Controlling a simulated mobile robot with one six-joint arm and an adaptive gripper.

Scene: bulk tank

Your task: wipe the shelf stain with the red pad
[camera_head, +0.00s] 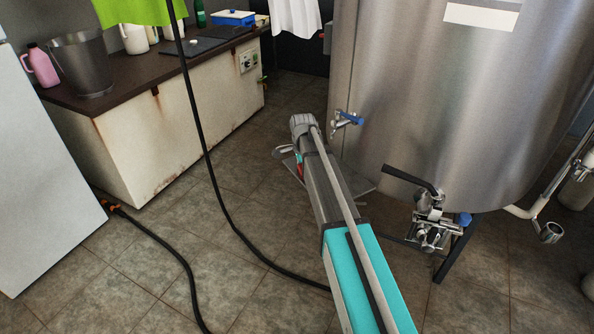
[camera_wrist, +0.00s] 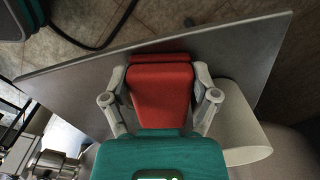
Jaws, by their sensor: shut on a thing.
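In the wrist view my gripper (camera_wrist: 162,78) has its two grey fingers closed on the sides of the red pad (camera_wrist: 160,95). The pad lies over a flat grey shelf (camera_wrist: 75,88); I cannot tell whether it touches the surface. In the head view the shelf (camera_head: 359,183) shows only in small parts beside the tank, behind my arm. A bit of the red pad (camera_head: 299,159) shows left of my arm there. No stain is clearly visible; the pad, gripper and arm cover much of the shelf.
A pale rounded vessel (camera_wrist: 243,122) is close right of my gripper. A counter (camera_head: 170,130) is at left. A black hose (camera_head: 215,185) crosses the tiled floor.

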